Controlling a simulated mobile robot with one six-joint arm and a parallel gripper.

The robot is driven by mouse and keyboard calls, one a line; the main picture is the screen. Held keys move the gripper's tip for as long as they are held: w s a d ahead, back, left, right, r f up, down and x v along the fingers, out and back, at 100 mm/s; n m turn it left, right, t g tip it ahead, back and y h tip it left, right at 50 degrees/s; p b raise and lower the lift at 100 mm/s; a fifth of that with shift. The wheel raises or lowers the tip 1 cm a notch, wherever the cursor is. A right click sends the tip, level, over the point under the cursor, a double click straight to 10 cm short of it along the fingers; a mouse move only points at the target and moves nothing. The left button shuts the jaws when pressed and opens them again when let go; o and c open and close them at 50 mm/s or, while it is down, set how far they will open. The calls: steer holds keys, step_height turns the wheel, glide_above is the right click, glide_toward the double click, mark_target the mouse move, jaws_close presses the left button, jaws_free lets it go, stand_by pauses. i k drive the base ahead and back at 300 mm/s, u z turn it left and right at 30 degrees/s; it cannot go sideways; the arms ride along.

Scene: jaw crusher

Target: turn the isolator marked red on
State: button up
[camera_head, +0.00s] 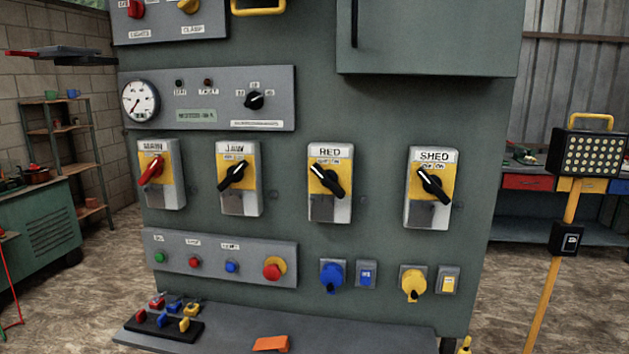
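The isolator marked RED (330,202) is a white and yellow box on the grey-green cabinet front, third from the left in a row of similar isolators. Its black rotary handle (326,180) lies diagonally, from upper left to lower right, with a pale mark at its upper-left end. Small lettering sits above the handle, but I cannot read it surely. Nothing hides this isolator. My gripper is not in view.
MAIN (172,195), with a red handle, and a black-handled isolator (239,203) are to its left; SHED (431,213) is to its right. Below are a button panel (215,268) and blue (331,276) and yellow (413,283) sockets. A ledge (225,342) and overhead box (430,40) project. A yellow-poled lamp (587,153) stands right.

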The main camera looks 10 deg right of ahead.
mark_target(329, 178)
steer(key=z, duration=0.1)
steer(key=i, duration=0.1)
steer(key=u, duration=0.45)
steer(key=k, duration=1.4)
steer(key=u, duration=1.25)
steer(key=i, duration=1.7)
steer(key=z, duration=0.5)
